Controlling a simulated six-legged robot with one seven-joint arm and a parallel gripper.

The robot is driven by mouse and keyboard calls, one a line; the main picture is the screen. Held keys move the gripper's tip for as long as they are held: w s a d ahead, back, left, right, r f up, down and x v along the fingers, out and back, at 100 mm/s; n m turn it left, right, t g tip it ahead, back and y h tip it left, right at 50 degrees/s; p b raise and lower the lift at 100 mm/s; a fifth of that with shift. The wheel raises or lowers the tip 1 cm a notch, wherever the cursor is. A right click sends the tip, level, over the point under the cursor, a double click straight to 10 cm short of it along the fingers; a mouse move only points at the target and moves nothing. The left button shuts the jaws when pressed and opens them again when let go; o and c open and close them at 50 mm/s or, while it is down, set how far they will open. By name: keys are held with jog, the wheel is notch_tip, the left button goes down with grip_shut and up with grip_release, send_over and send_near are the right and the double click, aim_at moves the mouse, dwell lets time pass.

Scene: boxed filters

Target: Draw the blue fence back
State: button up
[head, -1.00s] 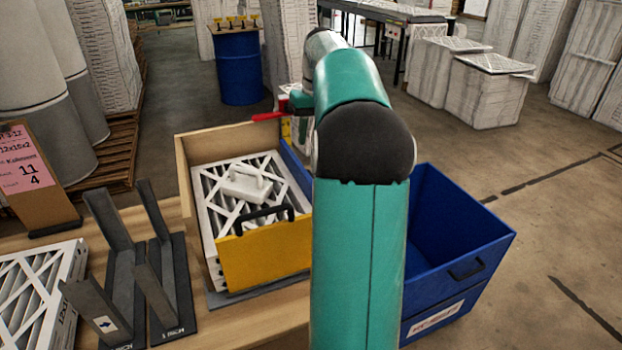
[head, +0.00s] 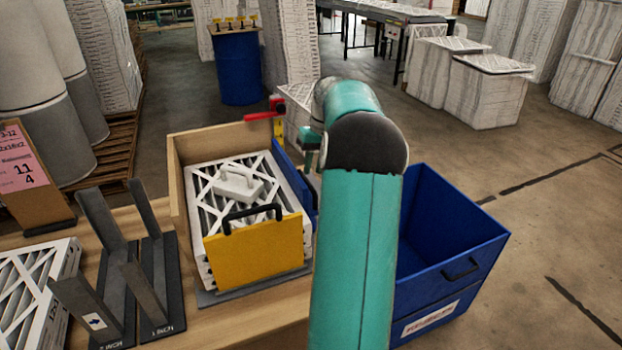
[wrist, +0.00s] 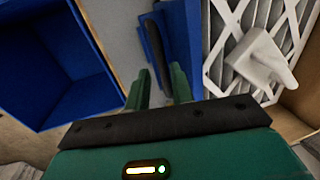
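The blue fence (head: 292,182) stands along the right side of the wooden box, partly hidden behind my arm in the head view. In the wrist view the blue fence (wrist: 184,38) runs beside the filters and has a dark handle (wrist: 154,42) on its left face. My gripper (wrist: 160,74) is open, with its two green fingers apart and pointing toward the handle. In the head view the fingers are mostly hidden by my arm.
Filters (head: 205,205) lie stacked in the wooden box (head: 215,137), topped by a white handled block (head: 238,184). A yellow panel (head: 255,252) closes the front. A blue bin (head: 450,225) stands at the right. Dark angled stands (head: 140,285) are at the left.

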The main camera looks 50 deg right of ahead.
jog(key=shift+w+a+f, duration=0.1)
jog(key=shift+a+f, duration=0.05)
jog(key=shift+f, duration=0.6)
jog(key=shift+w+a+f, duration=0.1)
jog(key=shift+f, duration=0.7)
jog(key=shift+w+a+f, duration=0.1)
jog(key=shift+a+f, duration=0.05)
jog(key=shift+f, duration=0.6)
grip_shut()
jog(key=s+d, duration=0.4)
jog(key=d, duration=0.3)
jog(key=shift+s+r, duration=0.1)
grip_release()
jog(key=shift+d, duration=0.1)
